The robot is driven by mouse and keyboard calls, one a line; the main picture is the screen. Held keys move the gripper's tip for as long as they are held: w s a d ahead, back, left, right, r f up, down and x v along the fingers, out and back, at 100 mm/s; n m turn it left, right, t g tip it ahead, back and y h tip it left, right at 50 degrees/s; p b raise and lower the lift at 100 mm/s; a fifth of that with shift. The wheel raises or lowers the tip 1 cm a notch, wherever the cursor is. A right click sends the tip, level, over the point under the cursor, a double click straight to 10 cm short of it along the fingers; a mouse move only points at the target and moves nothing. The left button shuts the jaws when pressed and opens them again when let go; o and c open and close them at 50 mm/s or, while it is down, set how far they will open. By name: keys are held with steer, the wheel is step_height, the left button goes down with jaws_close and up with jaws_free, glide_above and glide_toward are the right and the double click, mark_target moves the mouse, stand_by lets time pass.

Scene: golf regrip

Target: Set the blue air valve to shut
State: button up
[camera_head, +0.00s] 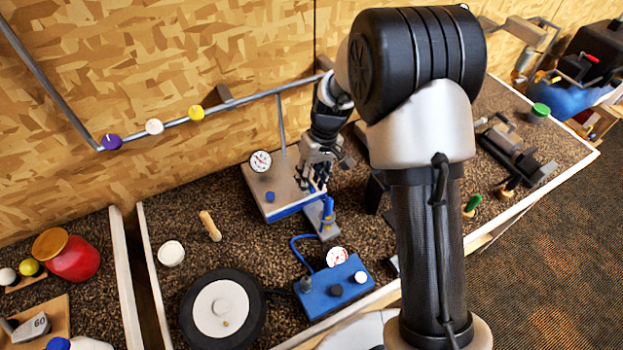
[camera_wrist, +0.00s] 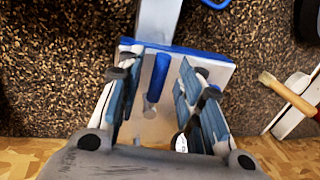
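The blue air valve shows as a slim blue lever (camera_wrist: 158,78) on a pale metal plate (camera_wrist: 137,120) with a blue edge in the wrist view. Its long axis runs nearly up and down in that picture, toward the plate's blue edge. My gripper (camera_wrist: 158,92) is open, one finger pad on each side of the lever, with gaps on both sides. Nothing is held. In the head view my gripper (camera_head: 314,181) is over the right part of the same plate (camera_head: 290,185), and it hides much of the lever there.
A round gauge (camera_head: 261,161) and a blue knob (camera_head: 270,197) are on the plate's left side. A grey block with a blue and yellow part (camera_head: 327,207) is just in front. A blue hose leads to a blue box (camera_head: 335,290). A wooden-handled tool (camera_head: 210,226) lies left.

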steer(key=shift+c, duration=0.5)
jaws_close()
